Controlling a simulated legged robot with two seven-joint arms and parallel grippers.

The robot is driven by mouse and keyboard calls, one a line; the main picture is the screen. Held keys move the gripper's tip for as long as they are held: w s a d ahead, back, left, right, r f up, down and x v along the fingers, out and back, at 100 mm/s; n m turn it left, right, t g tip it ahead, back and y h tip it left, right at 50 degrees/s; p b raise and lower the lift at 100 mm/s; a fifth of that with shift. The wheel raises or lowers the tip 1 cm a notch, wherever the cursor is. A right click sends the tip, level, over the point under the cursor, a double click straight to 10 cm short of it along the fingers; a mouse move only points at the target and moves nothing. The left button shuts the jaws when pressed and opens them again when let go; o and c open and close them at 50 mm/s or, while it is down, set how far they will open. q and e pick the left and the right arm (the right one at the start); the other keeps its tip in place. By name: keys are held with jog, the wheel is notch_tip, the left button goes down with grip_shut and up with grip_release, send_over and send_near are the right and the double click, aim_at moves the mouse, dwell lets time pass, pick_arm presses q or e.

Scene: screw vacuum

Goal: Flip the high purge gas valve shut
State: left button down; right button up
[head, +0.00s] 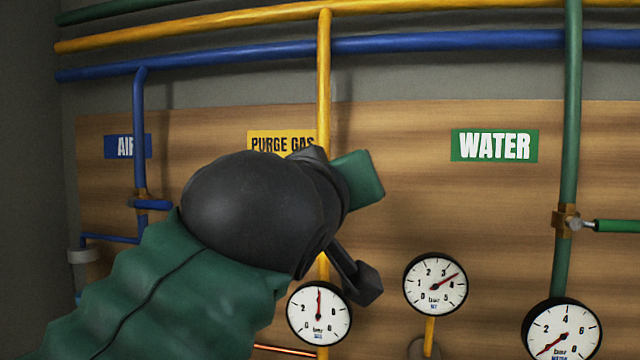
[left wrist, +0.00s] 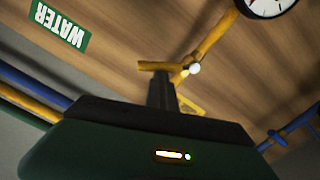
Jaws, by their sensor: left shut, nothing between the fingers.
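The yellow purge gas pipe (head: 323,80) runs down the wooden panel past the yellow PURGE GAS label (head: 281,142). My left gripper (head: 362,285) is in front of it and hides the valve in the head view. In the left wrist view the purge gas valve shows with a pale round hub (left wrist: 194,68). Its yellow handle (left wrist: 153,66) sticks out to the left, at an angle to the pipe. My left gripper's dark fingers (left wrist: 161,88) are shut and empty, their tips close below the handle; I cannot tell whether they touch. My right gripper is out of view.
Pressure gauges (head: 435,285) stand out below on the panel. The green water pipe (head: 568,120) with its handle (head: 615,226) is at the right. The blue air pipe (head: 139,120) with its handle (head: 151,204) is at the left.

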pick_arm(q)
jog(key=f+m, duration=0.1)
jog(key=d+f+m+b, duration=0.1)
jog(key=m, duration=0.1)
jog(key=shift+s+d+f, duration=0.15)
jog(key=shift+s+d, duration=0.05)
jog(key=shift+d, duration=0.1)
jog(key=shift+f, duration=0.1)
dwell(0.5)
